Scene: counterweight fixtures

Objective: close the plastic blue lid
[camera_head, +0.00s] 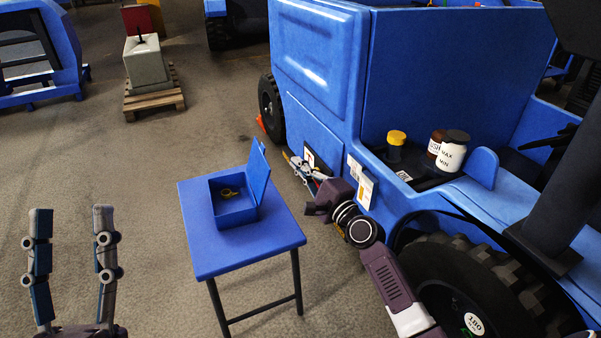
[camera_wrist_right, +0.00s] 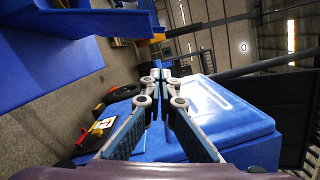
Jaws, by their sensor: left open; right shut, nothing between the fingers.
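The blue box (camera_head: 232,213) sits on a small blue table (camera_head: 200,254) in the head view. Its blue lid (camera_head: 258,175) stands upright on the box's right side, so the box is open. A small yellow item (camera_head: 228,193) lies inside. My right gripper (camera_head: 291,158) is to the right of the lid, apart from it, beside the blue vehicle. Its fingers are shut and empty in the right wrist view (camera_wrist_right: 160,75). My left gripper (camera_head: 70,212) is open and empty at the lower left, well away from the box.
A large blue vehicle (camera_head: 320,75) with black wheels stands close on the right. Jars (camera_head: 452,152) and a yellow-capped container (camera_head: 396,145) sit on its ledge. A grey block (camera_head: 145,62) rests on a wooden pallet (camera_head: 155,97) at the back. The floor left of the table is clear.

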